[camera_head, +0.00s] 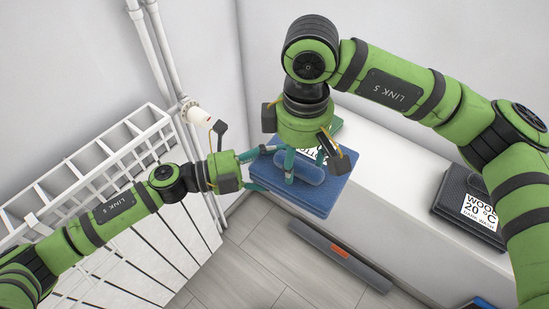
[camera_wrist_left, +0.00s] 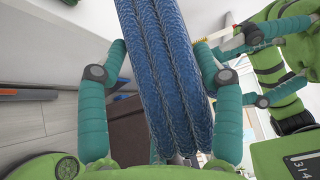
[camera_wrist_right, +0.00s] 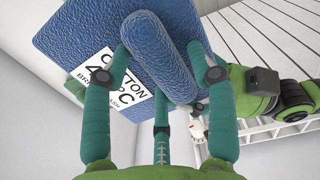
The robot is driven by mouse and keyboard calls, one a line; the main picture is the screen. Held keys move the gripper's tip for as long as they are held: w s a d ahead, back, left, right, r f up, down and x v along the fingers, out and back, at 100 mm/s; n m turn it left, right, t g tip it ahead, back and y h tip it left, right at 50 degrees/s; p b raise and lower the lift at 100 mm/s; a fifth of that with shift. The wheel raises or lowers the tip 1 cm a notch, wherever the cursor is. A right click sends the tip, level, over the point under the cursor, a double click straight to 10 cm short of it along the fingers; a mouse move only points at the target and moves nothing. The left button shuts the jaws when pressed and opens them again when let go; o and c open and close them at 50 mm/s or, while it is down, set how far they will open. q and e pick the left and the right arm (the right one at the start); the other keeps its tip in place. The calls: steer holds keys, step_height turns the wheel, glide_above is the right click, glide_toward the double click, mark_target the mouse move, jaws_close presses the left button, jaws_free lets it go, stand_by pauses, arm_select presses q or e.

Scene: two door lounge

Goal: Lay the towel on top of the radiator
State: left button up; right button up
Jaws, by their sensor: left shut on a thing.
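The blue folded towel (camera_head: 322,199) is near the left end of the white bench, with a rounded roll (camera_wrist_right: 160,55) on top and a white label (camera_wrist_right: 112,82). My left gripper (camera_head: 250,170) is shut on its left side; the left wrist view shows the layered blue edge (camera_wrist_left: 165,75) between the fingers. My right gripper (camera_head: 300,165) is above the towel with its fingers around the roll; whether they press on it is unclear. The white radiator (camera_head: 165,240) stands at the left. I cannot tell whether the towel rests on the bench.
A dark towel labelled wool (camera_head: 455,203) lies on the white bench (camera_head: 385,175) at the right. A green flat thing (camera_head: 334,124) shows partly behind my right gripper. White pipes and a valve (camera_head: 197,114) rise at the radiator's end. A grey bar (camera_head: 330,257) lies low before the bench.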

arm_select(q)
steer(key=shift+s+d+r, duration=0.15)
steer(key=shift+d+r, duration=0.1)
steer(key=shift+r, duration=0.1)
steer(key=shift+c, duration=0.2)
arm_select(e)
steer(key=shift+s+a, duration=0.1)
steer(key=shift+a, duration=0.15)
